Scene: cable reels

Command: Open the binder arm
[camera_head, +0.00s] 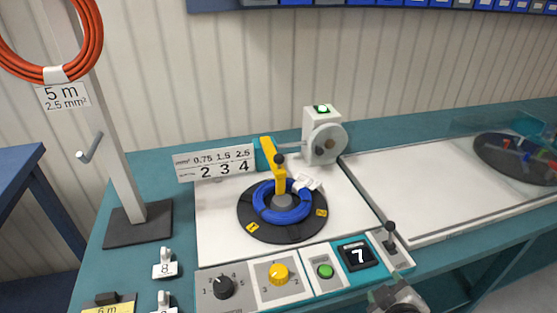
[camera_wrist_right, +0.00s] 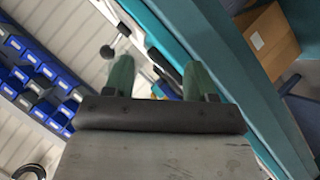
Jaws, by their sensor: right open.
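A small white tag lies at the coil's right side. My right gripper (camera_head: 383,297) is at the bottom edge of the head view, in front of the control panel and well apart from the yellow arm. In the right wrist view its two green fingers (camera_wrist_right: 158,80) are spread with nothing between them. My left gripper is not in view.
A grey machine with a disc (camera_head: 323,139) stands behind the coil. A post (camera_head: 122,150) with an orange coil (camera_head: 60,40) is at left. The white surface (camera_head: 440,190) at right is mostly clear.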

